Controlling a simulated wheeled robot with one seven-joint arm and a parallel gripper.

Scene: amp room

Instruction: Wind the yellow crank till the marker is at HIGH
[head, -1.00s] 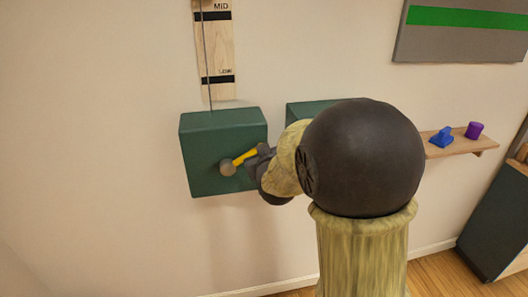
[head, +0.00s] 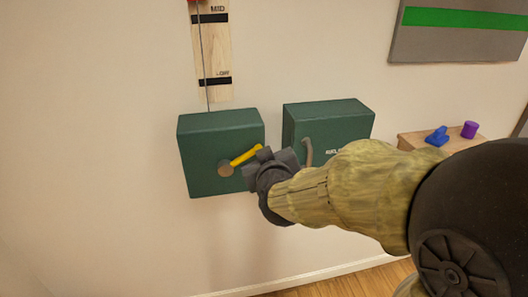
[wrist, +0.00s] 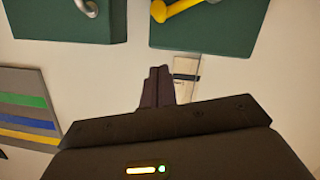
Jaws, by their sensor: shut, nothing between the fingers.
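The yellow crank (head: 245,156) sits on the front of the left green box (head: 200,150) and points up and right from its round hub. It also shows at the top of the wrist view (wrist: 186,8). A red marker (head: 195,1) shows only at the top edge of the head view, just above MID; HIGH is out of view. My gripper (wrist: 158,72) is shut and empty. In the head view (head: 264,154) it is by the crank's outer end; I cannot tell if they touch.
A second green box (head: 328,115) with a grey crank (head: 308,152) is to the right, close to my wrist. A shelf (head: 415,141) holds a blue object (head: 437,136) and a purple cylinder (head: 469,129). Wall left of the boxes is clear.

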